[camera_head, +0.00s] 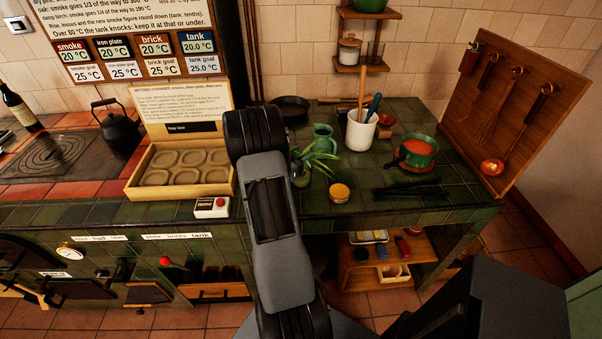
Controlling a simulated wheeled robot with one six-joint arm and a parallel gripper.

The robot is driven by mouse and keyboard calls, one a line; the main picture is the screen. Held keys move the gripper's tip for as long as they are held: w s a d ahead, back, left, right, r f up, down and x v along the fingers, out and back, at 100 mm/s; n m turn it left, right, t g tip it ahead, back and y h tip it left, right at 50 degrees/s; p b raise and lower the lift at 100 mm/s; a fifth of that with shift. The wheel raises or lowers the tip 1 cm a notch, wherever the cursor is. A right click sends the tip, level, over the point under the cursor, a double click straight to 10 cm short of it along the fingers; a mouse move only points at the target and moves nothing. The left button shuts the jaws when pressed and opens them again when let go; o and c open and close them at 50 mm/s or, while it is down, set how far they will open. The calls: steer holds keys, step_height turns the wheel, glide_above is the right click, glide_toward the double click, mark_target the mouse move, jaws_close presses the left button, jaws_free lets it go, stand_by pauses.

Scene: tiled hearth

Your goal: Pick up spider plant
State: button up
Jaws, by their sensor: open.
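The spider plant (321,158) stands on the green-tiled counter, just right of my arm. Its narrow green leaves spread out above a small pot, which is partly hidden by the leaves and my arm. My arm rises through the middle of the view and covers part of the counter to the plant's left. My gripper is not visible, so I cannot tell where it is relative to the plant.
A green jug (323,133), a white utensil pot (361,130) and a yellow-topped jar (340,192) stand close to the plant. A green saucepan (418,151) stands farther right. A wooden mould tray (180,190) is left of my arm.

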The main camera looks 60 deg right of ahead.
steer(key=shift+c, duration=0.2)
jaws_close()
stand_by(0.3)
